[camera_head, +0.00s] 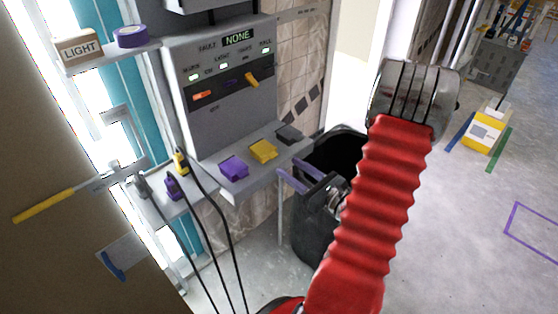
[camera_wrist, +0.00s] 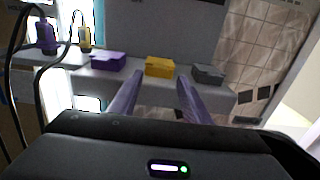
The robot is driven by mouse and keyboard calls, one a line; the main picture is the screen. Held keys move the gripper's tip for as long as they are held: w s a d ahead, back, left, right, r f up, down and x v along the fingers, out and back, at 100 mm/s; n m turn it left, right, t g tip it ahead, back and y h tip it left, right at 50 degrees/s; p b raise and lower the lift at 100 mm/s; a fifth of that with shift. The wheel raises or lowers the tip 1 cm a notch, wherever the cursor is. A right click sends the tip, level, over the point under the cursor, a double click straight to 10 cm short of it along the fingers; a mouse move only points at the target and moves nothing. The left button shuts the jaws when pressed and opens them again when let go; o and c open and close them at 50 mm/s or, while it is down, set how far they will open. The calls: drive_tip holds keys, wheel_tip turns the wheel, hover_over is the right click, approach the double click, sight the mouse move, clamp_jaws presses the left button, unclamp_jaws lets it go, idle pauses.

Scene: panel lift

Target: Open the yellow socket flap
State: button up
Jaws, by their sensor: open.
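The yellow socket flap (camera_head: 263,151) sits on the grey ledge below the panel, between a purple flap (camera_head: 233,167) and a dark grey flap (camera_head: 289,134). It looks shut. In the wrist view the yellow flap (camera_wrist: 159,67) is ahead, just beyond my fingertips and near the middle between them. My gripper (camera_head: 300,178) has purple fingers, open and empty, in front of the ledge. The fingers also show in the wrist view (camera_wrist: 158,88), apart from each other. No contact with the flap is visible.
The grey panel (camera_head: 220,115) with a NONE display stands above the ledge. Purple and yellow plugs (camera_head: 172,186) with black cables stand on a shelf at left. Open floor lies at right, with a yellow box (camera_head: 486,130).

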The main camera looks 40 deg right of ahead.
sight(266, 150)
drive_tip(key=shift+w+a, duration=0.1)
drive_tip(key=shift+w, duration=2.9)
drive_tip(key=shift+c, duration=0.2)
clamp_jaws()
